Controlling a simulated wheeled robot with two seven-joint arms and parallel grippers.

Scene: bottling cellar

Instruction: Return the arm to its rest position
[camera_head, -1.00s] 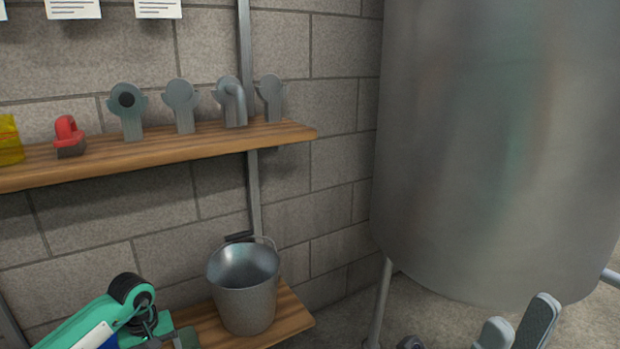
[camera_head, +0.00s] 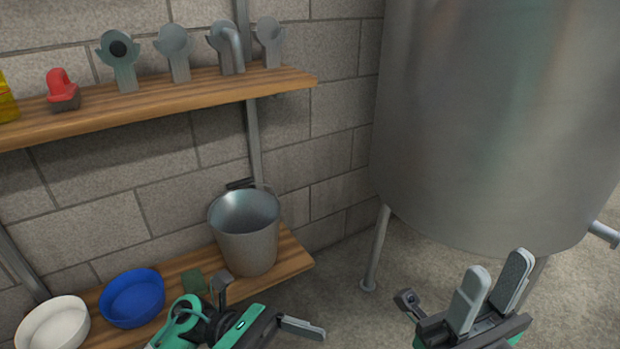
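My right gripper (camera_head: 491,286) is at the bottom right, in front of the steel tank, with two grey fingers pointing up. A gap shows between the fingers, and nothing is in it. My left gripper (camera_head: 303,328) is at the bottom centre, in front of the lower shelf, on a green and black wrist. One grey finger shows clearly, pointing right; its opening cannot be made out. No held object shows at it.
A metal bucket (camera_head: 245,232), a blue bowl (camera_head: 132,298) and a white bowl (camera_head: 54,325) stand on the lower shelf (camera_head: 291,262). The upper shelf (camera_head: 190,99) holds several grey fittings and a red item (camera_head: 62,90). The steel tank (camera_head: 490,130) stands right on legs.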

